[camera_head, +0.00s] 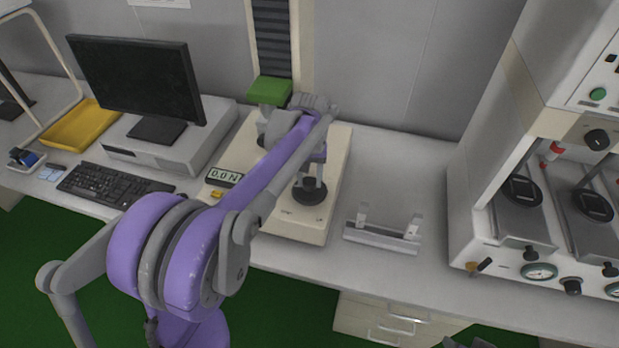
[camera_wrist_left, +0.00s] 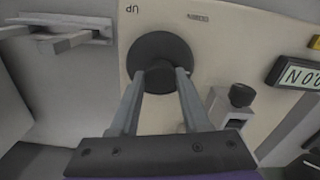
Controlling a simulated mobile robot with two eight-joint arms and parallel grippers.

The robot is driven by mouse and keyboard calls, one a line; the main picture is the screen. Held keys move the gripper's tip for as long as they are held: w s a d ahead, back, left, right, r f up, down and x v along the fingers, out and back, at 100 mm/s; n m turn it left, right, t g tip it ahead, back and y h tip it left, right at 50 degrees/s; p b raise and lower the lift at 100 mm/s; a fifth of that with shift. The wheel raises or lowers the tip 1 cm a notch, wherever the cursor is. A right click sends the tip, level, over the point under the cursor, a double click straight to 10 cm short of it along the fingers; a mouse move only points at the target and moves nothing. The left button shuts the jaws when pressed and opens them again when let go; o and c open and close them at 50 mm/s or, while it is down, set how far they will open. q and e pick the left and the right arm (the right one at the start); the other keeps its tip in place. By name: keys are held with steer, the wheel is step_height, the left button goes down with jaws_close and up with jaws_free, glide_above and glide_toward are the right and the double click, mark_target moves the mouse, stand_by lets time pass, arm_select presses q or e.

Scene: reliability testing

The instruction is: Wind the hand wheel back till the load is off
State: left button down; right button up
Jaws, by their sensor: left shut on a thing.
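The black hand wheel (camera_head: 309,197) lies on the cream base of a test stand (camera_head: 337,165). It also shows in the left wrist view (camera_wrist_left: 160,48), beside an upside-down "UP" mark. My left gripper (camera_wrist_left: 161,76) is shut on the wheel's central knob, one finger on each side. In the head view my left gripper (camera_head: 312,182) reaches down onto the wheel, its fingers partly hidden. The stand's display (camera_head: 223,177) reads 0.0 N.
A grey bracket with two upright tabs (camera_head: 380,238) lies right of the stand. A machine with gauges (camera_head: 525,240) stands further right. A keyboard (camera_head: 108,185), monitor (camera_head: 138,80) and yellow tray (camera_head: 82,125) are left. Bench is clear between the bracket and wall.

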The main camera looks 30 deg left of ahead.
mark_target(310, 182)
arm_select(q)
steer(key=shift+c, duration=1.9)
jaws_free()
step_height(310, 182, up, 11)
steer(key=shift+p, duration=0.3)
steer(key=shift+s, duration=0.1)
steer(key=s+d+f+m+t, duration=0.1)
steer(key=s+d+f, duration=0.2)
steer(key=s, duration=0.4)
steer(key=s+d+f+m+t, duration=0.2)
steer(key=s+d+f, duration=0.1)
steer(key=s+f, duration=0.2)
steer(key=s+d+f+m+t, duration=0.2)
steer(key=s+d+f, duration=0.2)
steer(key=s, duration=0.5)
steer(key=shift+f, duration=0.25)
steer(key=shift+a, duration=0.1)
